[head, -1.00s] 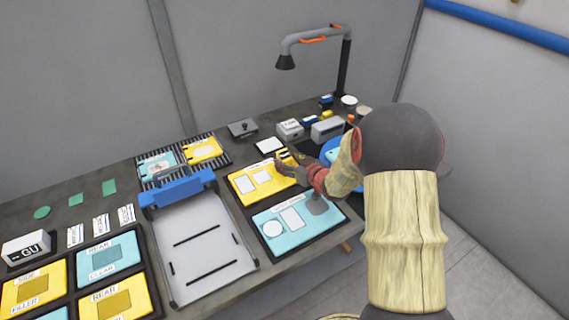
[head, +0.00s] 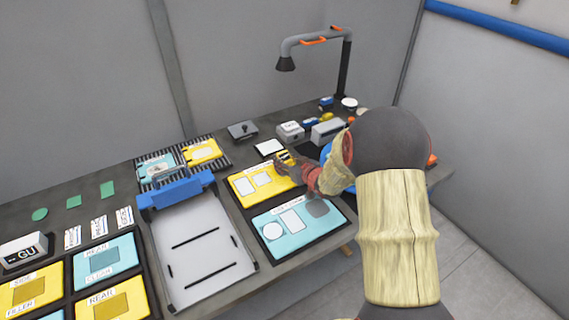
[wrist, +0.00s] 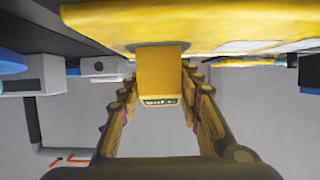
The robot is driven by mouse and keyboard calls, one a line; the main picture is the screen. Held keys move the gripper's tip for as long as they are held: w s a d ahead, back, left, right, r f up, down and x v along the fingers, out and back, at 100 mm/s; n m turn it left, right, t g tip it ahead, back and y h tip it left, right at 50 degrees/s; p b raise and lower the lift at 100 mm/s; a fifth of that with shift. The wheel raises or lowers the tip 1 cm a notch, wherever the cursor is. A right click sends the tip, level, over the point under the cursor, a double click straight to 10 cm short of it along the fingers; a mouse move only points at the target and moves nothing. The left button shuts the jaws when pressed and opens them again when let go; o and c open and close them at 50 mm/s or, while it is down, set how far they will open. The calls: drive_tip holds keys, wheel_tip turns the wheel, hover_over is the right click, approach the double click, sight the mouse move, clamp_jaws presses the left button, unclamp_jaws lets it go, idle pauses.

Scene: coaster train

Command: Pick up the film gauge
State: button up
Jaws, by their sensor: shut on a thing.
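The film gauge is a small yellow block with a dark display strip. It shows in the head view (head: 284,156) at the back right corner of the yellow card panel, and in the wrist view (wrist: 159,75) between my fingers. My gripper (head: 297,160) reaches it from the right, low over the table. In the wrist view my gripper (wrist: 160,92) has a finger on each side of the gauge and is shut on it. The gauge appears to be still at table level; its underside is hidden.
A yellow panel (head: 244,188) and a light blue panel (head: 288,244) lie just in front. A grey box (head: 290,131), small jars and a lamp (head: 344,70) stand behind. A white tray (head: 204,273) with a blue bar lies to the left.

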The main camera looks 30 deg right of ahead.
drive_tip(key=c, duration=0.6)
clamp_jaws()
